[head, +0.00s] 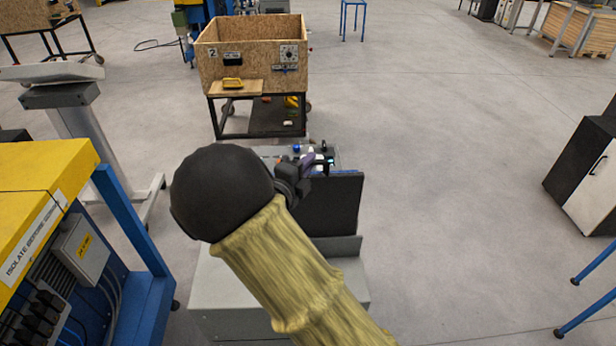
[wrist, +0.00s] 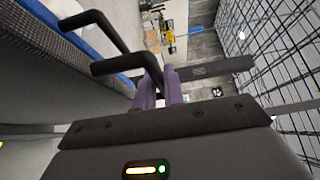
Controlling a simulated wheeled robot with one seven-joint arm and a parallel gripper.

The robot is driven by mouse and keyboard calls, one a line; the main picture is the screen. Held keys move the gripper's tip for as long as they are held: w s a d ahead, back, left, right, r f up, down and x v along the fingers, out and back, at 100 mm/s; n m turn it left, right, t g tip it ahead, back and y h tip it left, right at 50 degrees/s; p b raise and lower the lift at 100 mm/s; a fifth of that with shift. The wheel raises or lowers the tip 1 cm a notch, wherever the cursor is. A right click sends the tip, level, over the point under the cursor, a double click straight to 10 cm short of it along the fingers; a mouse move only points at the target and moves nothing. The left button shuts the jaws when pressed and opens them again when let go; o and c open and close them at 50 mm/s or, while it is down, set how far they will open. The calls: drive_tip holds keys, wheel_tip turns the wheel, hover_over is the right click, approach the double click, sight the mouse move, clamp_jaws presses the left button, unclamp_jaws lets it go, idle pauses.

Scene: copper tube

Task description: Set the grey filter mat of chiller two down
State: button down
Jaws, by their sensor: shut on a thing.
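My gripper (head: 314,163) is out in front of me, past the black ball joint of my arm. A dark, flat, upright panel (head: 338,207), which looks like the grey filter mat, is right beside it. My arm hides the panel's left side. I cannot tell whether its lower edge rests on the grey stand (head: 345,246) behind my arm or is clear of it.
A chipboard box marked 2 (head: 225,72) on a black wheeled frame stands straight ahead. A yellow and blue machine (head: 45,190) is close on the left. A black and white cabinet (head: 590,180) stands at the right. A wire grid (wrist: 270,45) shows in the wrist view.

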drive_tip(key=shift+f+p, duration=0.45)
drive_tip(key=shift+f, duration=1.7)
drive_tip(key=c, duration=1.5)
unclamp_jaws()
drive_tip(key=b+v, duration=0.3)
drive_tip(key=v, duration=0.9)
drive_tip(key=shift+d, duration=0.1)
